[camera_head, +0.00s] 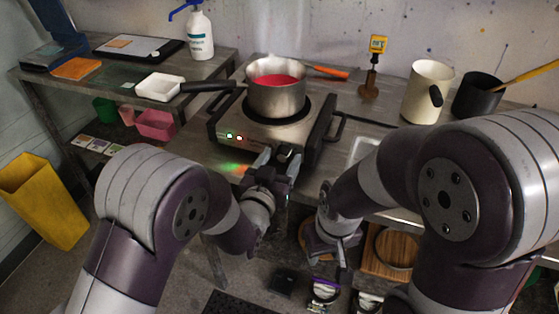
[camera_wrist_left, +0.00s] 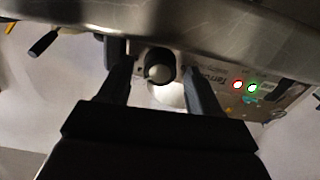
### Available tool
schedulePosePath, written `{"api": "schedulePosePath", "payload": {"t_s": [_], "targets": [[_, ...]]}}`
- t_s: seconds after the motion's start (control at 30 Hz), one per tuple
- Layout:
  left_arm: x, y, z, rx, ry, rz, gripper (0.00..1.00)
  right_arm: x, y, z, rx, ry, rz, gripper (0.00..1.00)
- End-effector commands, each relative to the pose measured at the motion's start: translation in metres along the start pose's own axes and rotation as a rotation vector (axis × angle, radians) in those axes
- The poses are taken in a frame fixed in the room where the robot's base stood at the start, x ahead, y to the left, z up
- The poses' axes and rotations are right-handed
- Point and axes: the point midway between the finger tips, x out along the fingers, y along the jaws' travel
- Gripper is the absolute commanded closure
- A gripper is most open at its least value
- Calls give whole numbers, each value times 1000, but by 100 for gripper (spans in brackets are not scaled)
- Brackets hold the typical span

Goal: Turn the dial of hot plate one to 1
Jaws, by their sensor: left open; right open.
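Hot plate one (camera_head: 262,142) is a steel-topped unit on the bench with a pot (camera_head: 277,97) of red liquid on it. Its front shows a red and a green light, seen also on the panel (camera_wrist_left: 285,98) in the left wrist view. The dial (camera_wrist_left: 158,73) is a dark round knob with a pale centre; its setting cannot be read. My left gripper (camera_head: 275,160) is open at the front of the hot plate, its fingers (camera_wrist_left: 153,80) on either side of the dial, contact unclear. My right gripper (camera_head: 341,258) is open and empty, low in front of the bench.
A cream mug (camera_head: 428,92) and a dark pot (camera_head: 477,96) stand at the back right. Below are wooden items (camera_head: 390,250) on a shelf. A yellow bin (camera_head: 45,200) stands at left.

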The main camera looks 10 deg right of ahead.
Motion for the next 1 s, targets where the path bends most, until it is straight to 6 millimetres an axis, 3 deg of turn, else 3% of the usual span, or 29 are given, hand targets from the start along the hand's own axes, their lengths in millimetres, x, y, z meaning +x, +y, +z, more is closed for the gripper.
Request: {"api": "schedulePosePath", "payload": {"t_s": [0.03, 0.2, 0.57, 1.0], "targets": [[0, 0, 0, 0, 0, 0, 39, 0, 0, 0, 0, 0, 0, 57], [0, 0, 0, 0, 0, 0, 92, 0, 0, 0, 0, 0, 0, 57], [0, 0, 1, -47, 1, 0, 92, 6, 0, 1, 0, 0, 0, 57], [0, -1, 4, -385, 3, 0, 92, 35, 0, 4, 0, 0, 0, 57]]}}
